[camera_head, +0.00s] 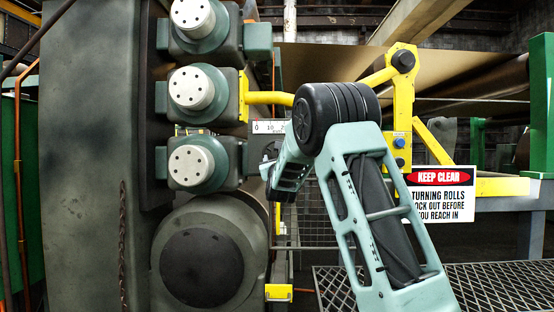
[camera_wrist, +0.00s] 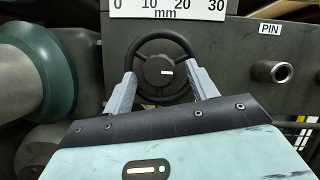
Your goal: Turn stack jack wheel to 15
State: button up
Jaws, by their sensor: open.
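The stack jack wheel is a black handwheel (camera_wrist: 161,42) with a dark hub and a short white mark, in the middle of the wrist view. A white scale (camera_wrist: 168,9) marked 0, 10, 20, 30 mm sits above it. My gripper (camera_wrist: 163,82) is open, with one grey finger at the left and one at the right of the wheel's lower rim. I cannot tell if the fingers touch the rim. In the head view the scale (camera_head: 268,127) shows in part, and my arm hides the wheel.
A pin (camera_wrist: 272,71) under a PIN label sticks out right of the wheel. Grey-green roll ends (camera_head: 192,88) stand at the left. A yellow bracket (camera_head: 403,95) and a KEEP CLEAR sign (camera_head: 440,194) are at the right, above a grating (camera_head: 500,285).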

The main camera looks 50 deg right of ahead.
jog(key=c, duration=1)
jog(key=shift+n, duration=0.4)
